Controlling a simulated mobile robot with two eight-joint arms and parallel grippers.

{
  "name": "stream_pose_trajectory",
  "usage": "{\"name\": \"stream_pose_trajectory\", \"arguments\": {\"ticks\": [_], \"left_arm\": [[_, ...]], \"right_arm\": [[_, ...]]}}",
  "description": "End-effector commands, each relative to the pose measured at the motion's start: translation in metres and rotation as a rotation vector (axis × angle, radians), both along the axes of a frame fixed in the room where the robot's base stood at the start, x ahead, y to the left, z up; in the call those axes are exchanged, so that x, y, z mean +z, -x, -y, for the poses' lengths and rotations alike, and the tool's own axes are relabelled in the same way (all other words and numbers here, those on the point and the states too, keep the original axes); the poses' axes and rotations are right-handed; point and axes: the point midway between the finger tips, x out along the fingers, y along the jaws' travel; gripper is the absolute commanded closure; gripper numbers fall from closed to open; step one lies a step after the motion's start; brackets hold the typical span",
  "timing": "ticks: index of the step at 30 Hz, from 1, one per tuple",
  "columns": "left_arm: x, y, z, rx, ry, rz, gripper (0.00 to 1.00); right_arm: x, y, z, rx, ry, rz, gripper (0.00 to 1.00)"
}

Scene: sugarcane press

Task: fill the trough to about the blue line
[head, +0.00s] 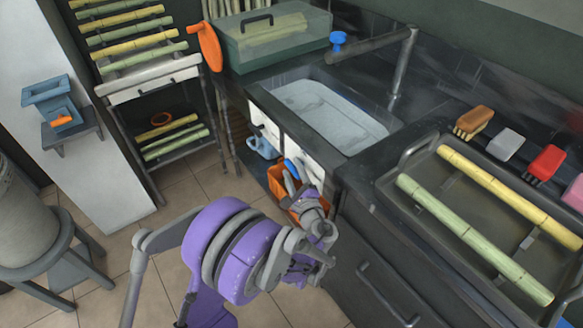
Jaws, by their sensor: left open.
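The trough (262,90) is a sunken basin in the dark counter with a pale, rippled, water-like surface inside. A blue knob (338,38) sits near the far end of that spout. My left gripper (312,222) is open, low in front of the counter below the trough, away from the tap and knob. Its fingertips are hard to make out. My right gripper is out of view.
An orange bin (278,185) and a light blue can (262,147) stand under the trough, close to my left gripper. A dark tray (393,212) with cane stalks and several coloured brushes lie on the right counter. A greenish clear box (270,45) stands behind left.

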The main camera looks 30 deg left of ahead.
Motion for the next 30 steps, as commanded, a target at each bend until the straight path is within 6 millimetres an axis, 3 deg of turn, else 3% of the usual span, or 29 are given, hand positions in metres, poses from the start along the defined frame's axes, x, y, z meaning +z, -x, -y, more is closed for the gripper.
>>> {"name": "stream_pose_trajectory", "arguments": {"ticks": [6, 15, 24, 30], "left_arm": [[0.0, -0.0118, -0.0141, 0.001, 0.0, 0.0, 0.44], [0.0002, -0.013, -0.015, 0.0, 0.0, 0.0, 0.46], [-0.0002, -0.0126, -0.0149, 0.001, 0.001, 0.0, 1.0], [-0.0007, -0.0123, -0.0148, 0.002, 0.004, -0.001, 1.0]], "right_arm": [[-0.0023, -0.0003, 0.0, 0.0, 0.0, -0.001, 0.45], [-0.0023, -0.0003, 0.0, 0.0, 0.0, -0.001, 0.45], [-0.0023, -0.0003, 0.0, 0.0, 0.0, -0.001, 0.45], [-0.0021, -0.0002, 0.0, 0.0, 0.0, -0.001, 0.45]]}}
